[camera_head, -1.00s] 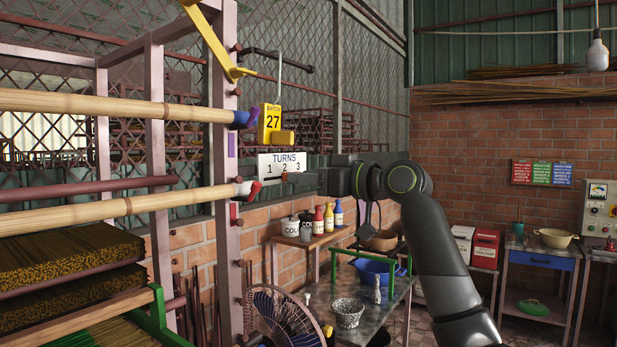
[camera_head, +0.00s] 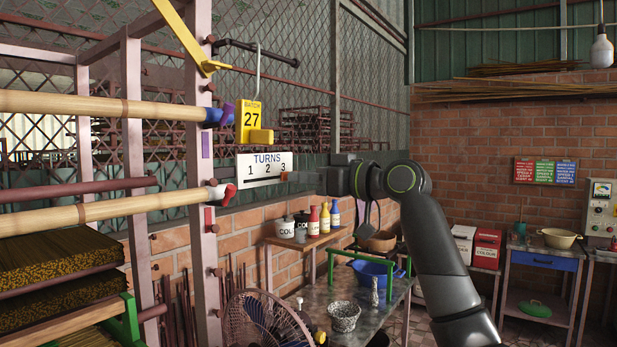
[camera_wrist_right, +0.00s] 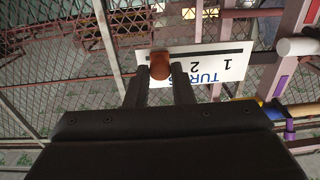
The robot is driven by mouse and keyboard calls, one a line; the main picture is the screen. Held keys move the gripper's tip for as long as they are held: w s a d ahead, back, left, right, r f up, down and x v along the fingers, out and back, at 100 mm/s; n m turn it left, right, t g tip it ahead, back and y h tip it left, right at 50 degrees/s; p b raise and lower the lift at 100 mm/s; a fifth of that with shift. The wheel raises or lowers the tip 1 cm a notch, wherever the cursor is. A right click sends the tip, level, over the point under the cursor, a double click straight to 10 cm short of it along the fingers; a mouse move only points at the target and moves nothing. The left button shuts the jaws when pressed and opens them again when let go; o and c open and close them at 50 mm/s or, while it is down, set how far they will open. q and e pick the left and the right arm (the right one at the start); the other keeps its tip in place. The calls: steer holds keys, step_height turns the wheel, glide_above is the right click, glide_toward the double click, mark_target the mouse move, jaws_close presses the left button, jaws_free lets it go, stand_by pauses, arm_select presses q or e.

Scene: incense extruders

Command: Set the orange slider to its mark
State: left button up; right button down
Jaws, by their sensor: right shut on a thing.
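The white TURNS board (camera_head: 246,163) hangs beside the pink rack post, with the numbers 1, 2 and 3 above a dark slot. The orange slider (camera_head: 284,177) sits at the slot's right part, under the 3. My right gripper (camera_head: 291,178) reaches in from the right and is shut on the slider. In the right wrist view the board (camera_wrist_right: 235,65) appears upside down. There the slider (camera_wrist_right: 160,66) shows between the fingertips of the right gripper (camera_wrist_right: 158,76), and the 3 is hidden. My left gripper is not in view.
The blue-ended upper roller (camera_head: 110,105) and red-ended lower roller (camera_head: 110,212) lie to the left. A fan (camera_head: 262,320) and a table (camera_head: 345,300) stand below.

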steer(key=shift+r, duration=0.25)
steer(key=c, duration=1.5)
jaws_free()
steer(key=shift+d, duration=0.1)
steer(key=shift+o, duration=1.1)
steer(key=shift+w+d+f, duration=0.15)
steer(key=shift+w, duration=0.05)
steer(key=shift+f, duration=0.1)
arm_select(q)
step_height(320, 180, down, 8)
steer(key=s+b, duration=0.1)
steer(key=b, duration=0.6)
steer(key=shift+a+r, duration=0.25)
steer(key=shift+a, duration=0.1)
arm_select(e)
steer(key=v, duration=1.7)
steer(key=shift+s+d, duration=0.1)
steer(key=shift+s, duration=0.15)
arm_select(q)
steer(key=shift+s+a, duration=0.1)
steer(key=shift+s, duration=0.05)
arm_select(e)
steer(key=shift+w, duration=0.1)
